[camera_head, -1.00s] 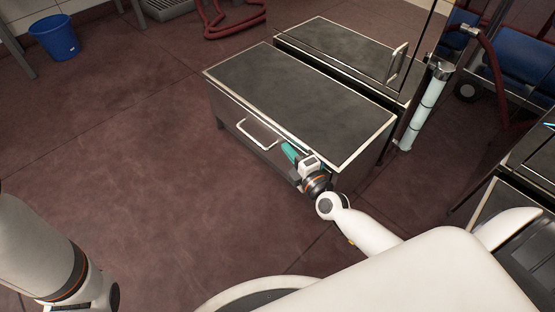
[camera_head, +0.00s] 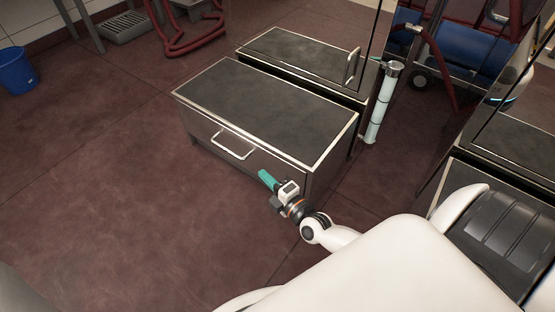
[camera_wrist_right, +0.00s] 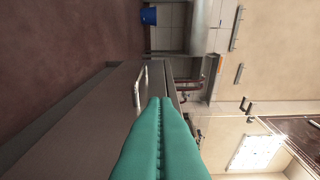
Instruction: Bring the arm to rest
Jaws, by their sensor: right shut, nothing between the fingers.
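My right gripper (camera_head: 267,180) has teal fingers. It is shut and empty, in front of the right part of the low grey cabinet's (camera_head: 265,105) front face, to the right of its metal handle (camera_head: 233,146). In the right wrist view the teal fingers (camera_wrist_right: 160,125) lie pressed together with nothing between them, and the handle (camera_wrist_right: 139,85) shows beyond them to the left. I cannot tell whether the fingers touch the cabinet. My left gripper is not in view.
A second cabinet (camera_head: 300,55) with a handle stands behind the first. A clear upright cylinder (camera_head: 380,105) is at its right. A blue bucket (camera_head: 15,72) stands at the far left. The floor (camera_head: 110,180) at left is clear.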

